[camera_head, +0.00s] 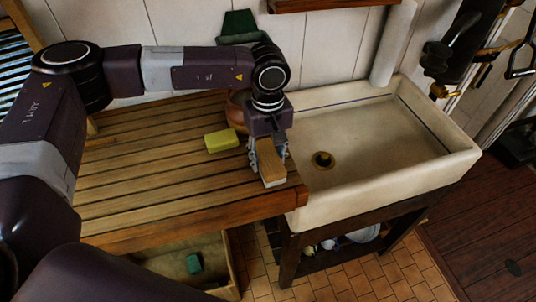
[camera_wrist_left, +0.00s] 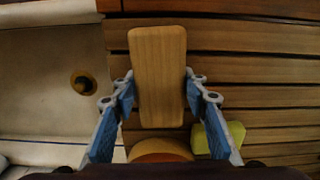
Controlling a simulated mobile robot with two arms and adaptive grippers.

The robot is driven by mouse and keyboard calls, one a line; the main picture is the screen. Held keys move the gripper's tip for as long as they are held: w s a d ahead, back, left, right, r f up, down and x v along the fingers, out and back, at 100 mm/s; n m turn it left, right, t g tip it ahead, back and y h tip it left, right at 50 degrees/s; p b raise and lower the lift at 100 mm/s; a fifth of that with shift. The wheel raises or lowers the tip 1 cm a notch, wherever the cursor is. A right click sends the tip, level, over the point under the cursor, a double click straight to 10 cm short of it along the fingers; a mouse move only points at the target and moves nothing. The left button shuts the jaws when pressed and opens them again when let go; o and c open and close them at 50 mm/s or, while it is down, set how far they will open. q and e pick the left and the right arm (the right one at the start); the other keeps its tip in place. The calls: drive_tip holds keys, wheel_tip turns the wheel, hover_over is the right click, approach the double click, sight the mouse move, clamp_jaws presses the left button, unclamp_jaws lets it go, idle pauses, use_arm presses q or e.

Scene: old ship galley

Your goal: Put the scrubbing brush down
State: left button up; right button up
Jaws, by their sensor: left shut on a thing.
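The scrubbing brush (camera_head: 271,164) has a tan wooden back and pale bristles beneath. My left gripper (camera_head: 267,158) is shut on its sides, pointing down over the right front end of the slatted wooden draining board (camera_head: 150,190), close to the sink. I cannot tell whether the bristles touch the slats. In the left wrist view the brush back (camera_wrist_left: 158,70) lies lengthwise between the blue fingers (camera_wrist_left: 158,92), slats to its right and the sink to its left. My right gripper is not in view.
A yellow-green sponge (camera_head: 221,140) lies on the board left of the brush. A round brownish pot (camera_head: 236,108) stands behind, partly hidden by my arm. The pale sink (camera_head: 370,135) with a brass drain (camera_head: 323,160) adjoins on the right. The board's left part is clear.

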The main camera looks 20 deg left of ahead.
use_arm(q)
drive_tip(key=o, duration=1)
drive_tip(key=shift+f, duration=0.1)
drive_tip(key=o, duration=0.5)
